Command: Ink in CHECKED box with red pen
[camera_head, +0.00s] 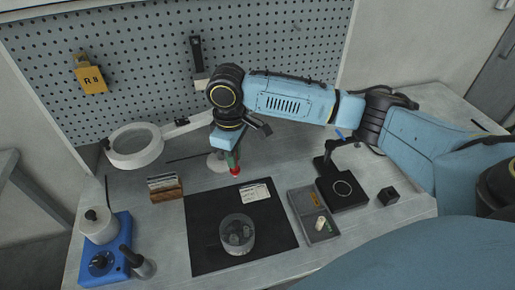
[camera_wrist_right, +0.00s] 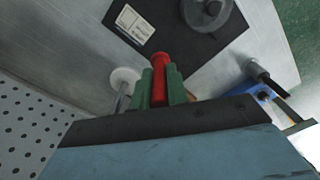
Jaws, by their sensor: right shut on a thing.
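My right gripper (camera_head: 233,159) hangs from the blue arm over the back edge of the black mat. Its green fingers are shut on the red pen (camera_head: 235,171), which points down with its red end showing below the fingers. In the right wrist view the red pen (camera_wrist_right: 159,82) stands between the two green fingers. The white printed card (camera_head: 255,191) lies on the mat, to the right of and in front of the pen; it also shows in the right wrist view (camera_wrist_right: 135,25). The pen appears apart from the card. The card's boxes are too small to read. My left gripper is not in view.
A round clear dish (camera_head: 237,247) stands on the black mat (camera_head: 205,255). A grey divided tray (camera_head: 325,236) and a black stand (camera_head: 350,204) are to the right. A wooden card holder (camera_head: 166,194), ring magnifier (camera_head: 112,155) and blue device (camera_head: 117,268) are left.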

